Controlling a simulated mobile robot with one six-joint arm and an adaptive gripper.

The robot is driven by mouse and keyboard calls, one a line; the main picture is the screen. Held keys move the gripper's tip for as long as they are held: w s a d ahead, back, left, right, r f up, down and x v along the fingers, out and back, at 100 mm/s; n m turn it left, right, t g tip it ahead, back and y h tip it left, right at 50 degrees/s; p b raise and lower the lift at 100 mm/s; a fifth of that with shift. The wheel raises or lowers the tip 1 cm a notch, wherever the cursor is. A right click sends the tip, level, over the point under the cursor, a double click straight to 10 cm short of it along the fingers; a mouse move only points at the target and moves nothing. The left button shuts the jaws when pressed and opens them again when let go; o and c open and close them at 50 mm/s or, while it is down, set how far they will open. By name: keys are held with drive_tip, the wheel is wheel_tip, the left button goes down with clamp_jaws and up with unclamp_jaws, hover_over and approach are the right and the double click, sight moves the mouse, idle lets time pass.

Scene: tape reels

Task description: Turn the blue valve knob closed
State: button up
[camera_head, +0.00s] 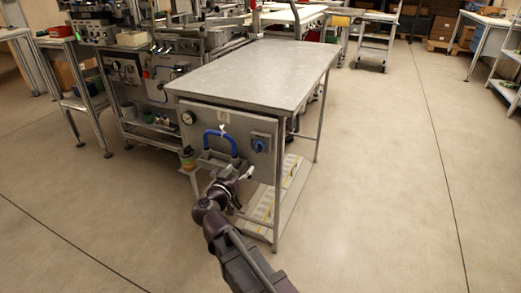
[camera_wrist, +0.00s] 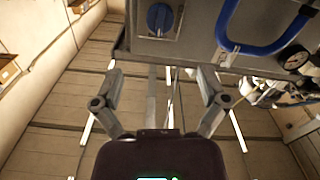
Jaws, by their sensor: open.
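The blue valve knob (camera_head: 259,146) sits on a square plate at the right of the grey front panel (camera_head: 229,158) of a metal table. In the wrist view the picture is turned over, and the knob (camera_wrist: 159,18) shows near the top edge, left of the blue handle. My gripper (camera_head: 232,178) is in front of the panel, low and to the left of the knob in the head view. In the wrist view my gripper (camera_wrist: 160,76) has its two fingers spread wide, with nothing between them. The knob is beyond the fingertips and apart from them.
A blue U-shaped handle (camera_head: 220,142) and a round gauge (camera_head: 188,118) are on the same panel, left of the knob. The tabletop (camera_head: 262,70) above is bare. A low shelf (camera_head: 270,209) is underneath. The floor (camera_head: 375,170) to the right is clear.

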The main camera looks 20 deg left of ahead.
sight(256, 149)
drive_tip(key=w, duration=0.8)
drive_tip(key=w+d, duration=0.1)
drive_tip(key=w, duration=0.3)
drive_tip(key=shift+s, duration=0.1)
